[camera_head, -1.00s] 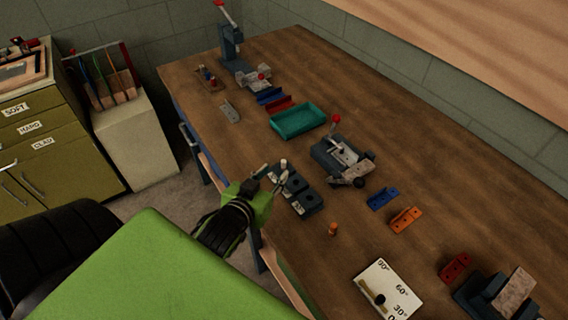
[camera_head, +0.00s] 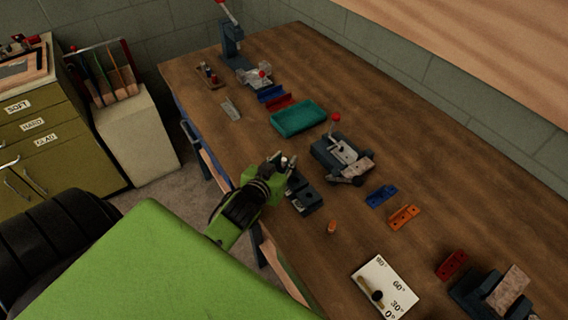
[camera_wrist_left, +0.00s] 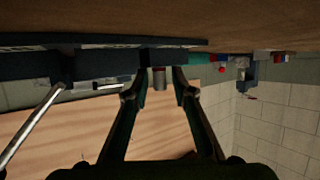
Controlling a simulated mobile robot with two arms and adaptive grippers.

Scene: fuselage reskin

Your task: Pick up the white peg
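The white peg (camera_head: 284,161) stands in a dark block at the near edge of the workbench; only its pale top shows in the head view. My left gripper (camera_head: 280,160) is over that block with its fingers around the peg. In the left wrist view the peg (camera_wrist_left: 159,79) sits between the two fingertips (camera_wrist_left: 162,76), with a visible gap at least on the right side, so the gripper looks open. The peg's lower part is hidden. My right gripper is not in view.
The dark block (camera_head: 309,201) has holes and lies beside the peg. A grey clamp fixture (camera_head: 340,158), a teal tray (camera_head: 298,119), an orange peg (camera_head: 332,227) and blue (camera_head: 381,196) and orange (camera_head: 404,217) brackets lie around.

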